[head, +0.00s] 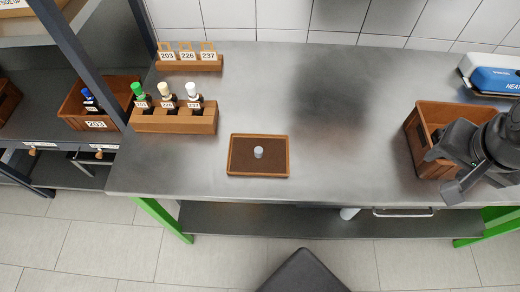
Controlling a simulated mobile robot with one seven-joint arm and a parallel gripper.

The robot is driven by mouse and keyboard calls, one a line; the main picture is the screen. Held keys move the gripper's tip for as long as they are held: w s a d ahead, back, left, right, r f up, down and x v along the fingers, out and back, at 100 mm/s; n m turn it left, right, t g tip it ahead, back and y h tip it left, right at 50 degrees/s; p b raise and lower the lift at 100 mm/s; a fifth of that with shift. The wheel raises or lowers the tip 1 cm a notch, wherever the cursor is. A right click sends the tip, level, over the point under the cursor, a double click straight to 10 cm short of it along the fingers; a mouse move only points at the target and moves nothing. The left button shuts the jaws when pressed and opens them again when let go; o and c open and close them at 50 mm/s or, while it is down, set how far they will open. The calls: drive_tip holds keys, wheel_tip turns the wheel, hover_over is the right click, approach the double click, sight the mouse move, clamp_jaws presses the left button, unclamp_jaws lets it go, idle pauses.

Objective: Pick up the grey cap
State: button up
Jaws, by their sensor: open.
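The grey cap (258,152) is a small light-grey cylinder. It stands near the middle of a shallow wooden tray (286,172) with a dark brown inside, close to the front of the metal bench. My gripper (441,174) is open at the right side of the view, in front of a wooden box. It is far to the right of the cap, and nothing shows between its fingers. The cap is in full view.
A wooden rack (172,121) with several capped bottles stands left of the tray, with a numbered holder (188,64) behind it. A wooden box (424,118) is partly hidden by my arm. A blue-and-white device (494,78) lies back right. The bench middle is clear.

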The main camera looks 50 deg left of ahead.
drive_tip(key=a+f+n+g, duration=0.2)
drive_tip(key=a, duration=1)
drive_tip(key=n+g+h, duration=0.1)
drive_tip(key=n+g, duration=0.1)
drive_tip(key=n, duration=0.1)
hover_over(258, 150)
drive_tip(key=f, duration=1.3)
drive_tip(key=shift+s+d+f, duration=0.1)
drive_tip(key=shift+s+f, duration=0.1)
drive_tip(key=shift+f, duration=0.1)
drive_tip(key=shift+w+f, duration=0.15)
drive_tip(key=shift+f, duration=1.45)
drive_tip(key=shift+w+f, duration=0.1)
drive_tip(key=shift+f, duration=1.45)
clamp_jaws()
